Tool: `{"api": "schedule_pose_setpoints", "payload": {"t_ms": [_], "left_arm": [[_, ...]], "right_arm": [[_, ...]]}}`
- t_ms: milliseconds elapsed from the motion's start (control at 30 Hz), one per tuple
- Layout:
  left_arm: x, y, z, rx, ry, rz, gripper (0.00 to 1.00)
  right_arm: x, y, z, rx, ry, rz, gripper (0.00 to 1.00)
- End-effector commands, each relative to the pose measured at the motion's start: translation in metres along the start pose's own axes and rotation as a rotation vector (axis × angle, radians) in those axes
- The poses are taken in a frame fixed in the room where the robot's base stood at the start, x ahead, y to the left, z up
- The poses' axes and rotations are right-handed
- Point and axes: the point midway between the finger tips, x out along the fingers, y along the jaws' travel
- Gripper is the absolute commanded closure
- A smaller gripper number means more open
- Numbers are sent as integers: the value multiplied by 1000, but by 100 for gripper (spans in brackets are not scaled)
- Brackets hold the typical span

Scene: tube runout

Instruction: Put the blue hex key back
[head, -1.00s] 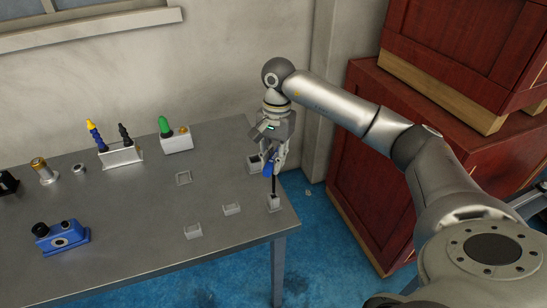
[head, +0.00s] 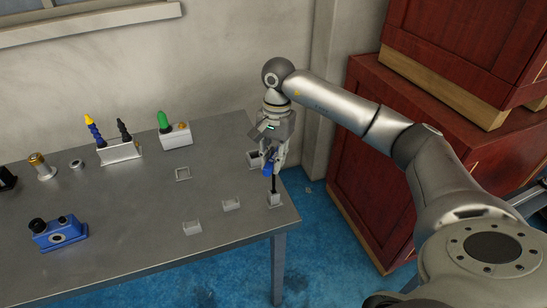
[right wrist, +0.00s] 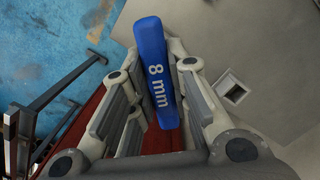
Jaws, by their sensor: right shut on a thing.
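My right gripper (head: 268,157) is shut on the blue handle of the hex key (head: 267,167) near the table's right corner. The key is about upright, its dark shaft pointing down to a small grey holder (head: 275,200). The shaft's lower end meets the holder's top; how deep it sits inside I cannot tell. In the right wrist view the blue handle (right wrist: 155,70), marked "8 mm", lies between the fingers of my right gripper (right wrist: 158,85), and its shaft is hidden. My left gripper is not in view.
Low grey holders (head: 231,204) stand nearby on the grey table (head: 120,200). A grey block with a green-topped item (head: 166,122), a rack with yellow- and black-tipped tools (head: 119,152) and a blue device (head: 58,232) are farther left. Red cabinets (head: 360,180) stand right of the table.

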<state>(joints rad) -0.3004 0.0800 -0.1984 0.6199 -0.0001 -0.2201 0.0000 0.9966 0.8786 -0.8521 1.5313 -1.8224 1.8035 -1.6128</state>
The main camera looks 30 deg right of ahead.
Motion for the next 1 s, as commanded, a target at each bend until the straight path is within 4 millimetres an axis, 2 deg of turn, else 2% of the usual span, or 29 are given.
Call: {"api": "schedule_pose_setpoints", "payload": {"t_ms": [800, 833, 1000], "left_arm": [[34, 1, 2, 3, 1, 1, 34], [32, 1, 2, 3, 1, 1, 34], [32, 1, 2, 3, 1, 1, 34]], "right_arm": [[41, 0, -5, 0, 0, 0, 100], [40, 0, -5, 0, 0, -1, 80], [39, 0, -5, 0, 0, 0, 58]]}}
